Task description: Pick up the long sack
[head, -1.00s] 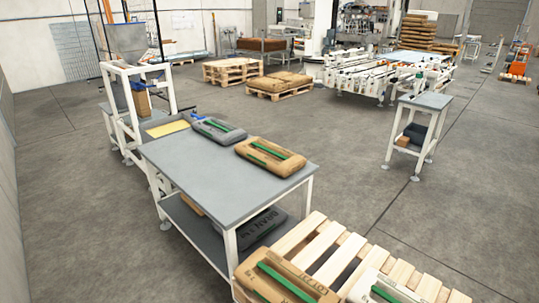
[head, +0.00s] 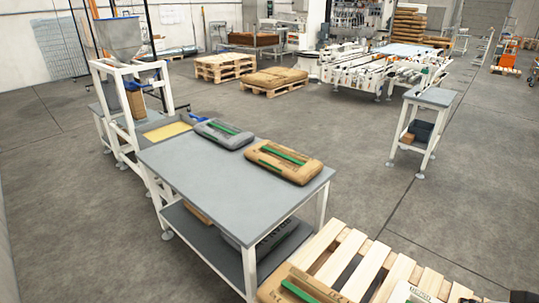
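Several sacks with green strips show in the head view, and I cannot tell for sure which is the long one. A grey sack (head: 223,134) lies flat at the back of the grey table, and a brown sack (head: 284,162) lies to its right. Another sack (head: 277,243) lies on the lower shelf, partly hidden by the tabletop. A brown sack (head: 300,288) and a pale sack (head: 408,293) lie on the near pallet, cut off by the bottom edge. A dark piece, apparently my gripper (head: 522,297), enters at the bottom right corner; its fingers cannot be made out.
The grey table (head: 205,185) has a bare front left half. The slatted pallet (head: 345,241) stands close to its right. A hopper frame (head: 117,70) stands at the back left, a small stand (head: 429,97) at the right. Open floor lies between them.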

